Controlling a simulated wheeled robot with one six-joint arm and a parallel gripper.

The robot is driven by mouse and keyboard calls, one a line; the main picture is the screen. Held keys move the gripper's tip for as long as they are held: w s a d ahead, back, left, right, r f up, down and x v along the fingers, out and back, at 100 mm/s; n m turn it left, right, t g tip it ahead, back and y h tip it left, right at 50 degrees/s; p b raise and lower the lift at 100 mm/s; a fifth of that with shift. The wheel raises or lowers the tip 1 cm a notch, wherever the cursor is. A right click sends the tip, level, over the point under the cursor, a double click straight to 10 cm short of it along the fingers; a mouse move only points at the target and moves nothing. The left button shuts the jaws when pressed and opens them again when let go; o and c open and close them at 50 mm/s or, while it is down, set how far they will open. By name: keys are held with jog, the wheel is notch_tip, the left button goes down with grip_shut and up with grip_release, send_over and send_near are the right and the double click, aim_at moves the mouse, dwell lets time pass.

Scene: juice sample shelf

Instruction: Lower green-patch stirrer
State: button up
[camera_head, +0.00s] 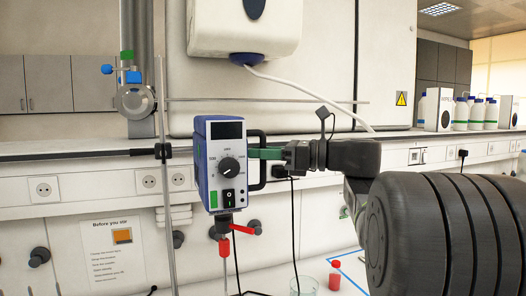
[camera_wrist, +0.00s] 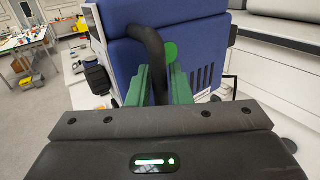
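The stirrer (camera_head: 201,165) is a blue box with a pale front panel, a black dial and a green patch at the panel's lower left. It hangs upright beside a vertical metal rod (camera_head: 167,220), at the height of a black clamp (camera_head: 162,152). A thin shaft (camera_head: 225,272) points down below its red parts. My gripper (camera_head: 268,153) reaches in from the right. In the wrist view its green fingers (camera_wrist: 160,88) lie on both sides of the stirrer's black handle (camera_wrist: 152,45) and appear closed on it. A round green patch (camera_wrist: 171,52) shows behind the handle.
Below on the bench are a glass beaker (camera_head: 304,286) and a small red bottle (camera_head: 334,277), near a blue outline (camera_head: 349,274). A white dispenser (camera_head: 243,30) with a hose hangs above. Several white bottles (camera_head: 476,114) stand on the right shelf.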

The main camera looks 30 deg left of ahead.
grip_shut()
jog(key=shift+f, duration=0.1)
notch_tip(320, 180, down, 17)
jog(key=b, duration=2)
jog(key=shift+f, duration=0.3)
grip_release()
